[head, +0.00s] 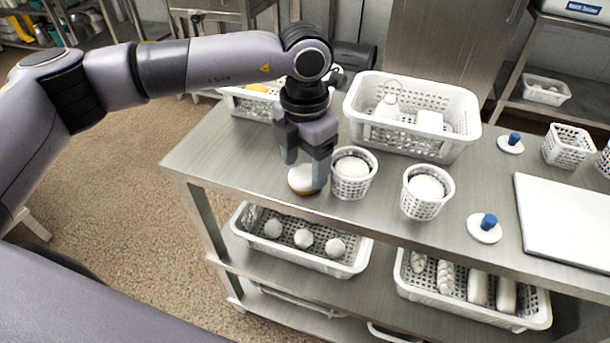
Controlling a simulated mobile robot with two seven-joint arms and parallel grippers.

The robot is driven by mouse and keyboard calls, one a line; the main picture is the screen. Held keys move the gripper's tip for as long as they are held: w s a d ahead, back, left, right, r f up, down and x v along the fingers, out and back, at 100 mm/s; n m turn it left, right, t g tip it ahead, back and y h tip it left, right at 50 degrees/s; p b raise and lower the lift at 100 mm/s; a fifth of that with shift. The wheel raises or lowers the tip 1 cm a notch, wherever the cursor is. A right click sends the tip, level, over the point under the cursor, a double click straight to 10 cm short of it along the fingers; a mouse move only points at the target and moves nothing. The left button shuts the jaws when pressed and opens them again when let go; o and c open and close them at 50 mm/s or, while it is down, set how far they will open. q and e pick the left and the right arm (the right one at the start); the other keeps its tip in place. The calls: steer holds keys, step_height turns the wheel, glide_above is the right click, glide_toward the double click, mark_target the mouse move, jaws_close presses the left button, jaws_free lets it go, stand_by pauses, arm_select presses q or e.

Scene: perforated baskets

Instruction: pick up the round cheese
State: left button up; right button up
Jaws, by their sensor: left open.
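A round cheese (302,180), pale on top with a tan lower edge, lies on the steel table near its front-left edge. My left gripper (306,167) points down at it from above, fingers open. One finger overlaps the cheese's right side in the picture; I cannot tell whether it touches. The fingers hide part of the cheese's top. Two more white rounds sit in small perforated baskets to the right, one in the nearer-left basket (351,188) and one in the other basket (421,206). My right gripper is not in view.
The left small basket stands close beside my left gripper. A large white basket (459,143) with white items is behind, and another basket (240,103) is at back left. Blue-knobbed lids (484,236) and a white board (570,225) lie to the right. Filled baskets stand on the lower shelf.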

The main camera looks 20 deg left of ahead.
arm_select(q)
steer(key=shift+f, duration=0.9)
steer(key=c, duration=0.7)
steer(key=shift+r, duration=0.15)
